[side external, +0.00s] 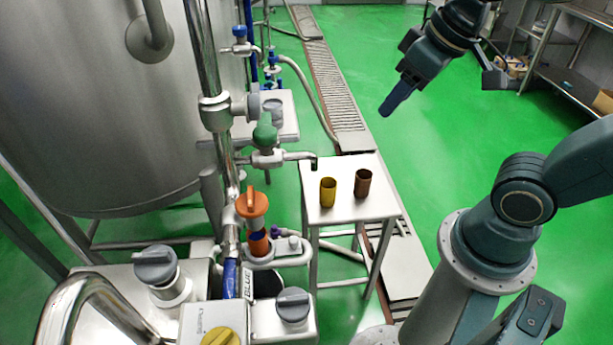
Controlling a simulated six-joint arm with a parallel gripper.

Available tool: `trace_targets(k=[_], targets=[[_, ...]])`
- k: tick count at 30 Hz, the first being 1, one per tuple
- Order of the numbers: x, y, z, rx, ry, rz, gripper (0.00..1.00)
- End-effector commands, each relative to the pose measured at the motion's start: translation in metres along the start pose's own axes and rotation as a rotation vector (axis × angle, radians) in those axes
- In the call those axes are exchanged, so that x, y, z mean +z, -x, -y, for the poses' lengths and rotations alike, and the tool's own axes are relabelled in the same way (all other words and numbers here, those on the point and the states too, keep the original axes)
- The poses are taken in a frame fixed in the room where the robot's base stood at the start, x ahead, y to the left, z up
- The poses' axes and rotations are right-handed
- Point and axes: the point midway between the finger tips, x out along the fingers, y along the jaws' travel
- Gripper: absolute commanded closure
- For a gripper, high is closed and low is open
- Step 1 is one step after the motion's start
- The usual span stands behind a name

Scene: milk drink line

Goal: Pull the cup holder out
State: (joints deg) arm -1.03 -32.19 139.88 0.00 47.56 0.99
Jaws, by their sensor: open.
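A yellow cup (328,193) and a brown cup (363,184) stand upright, side by side and apart, on a small white table (345,212). I cannot make out a separate cup holder in this view. My gripper (386,112) hangs in the air at the upper right, above and beyond the cups, with its blue fingers pointing down and left. It is open and touches nothing. From this side the fingers overlap, so the gap between them is hidden.
A green-handled tap (265,135) has its spout (302,157) at the table's back left corner. A large steel tank (110,90) and pipes with an orange-handled valve (252,203) fill the left. A metal rack (570,75) stands at the far right.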

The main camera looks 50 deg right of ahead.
Motion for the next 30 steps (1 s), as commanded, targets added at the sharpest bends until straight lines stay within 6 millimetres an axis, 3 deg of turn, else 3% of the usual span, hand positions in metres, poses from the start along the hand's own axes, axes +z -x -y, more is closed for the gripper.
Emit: trace_targets(k=[15,30], targets=[[-0.058,-0.083,0.013,-0.009,-0.002,0.133,0.52],[-0.08,-0.191,0.029,-0.009,-0.003,0.255,0.52]])
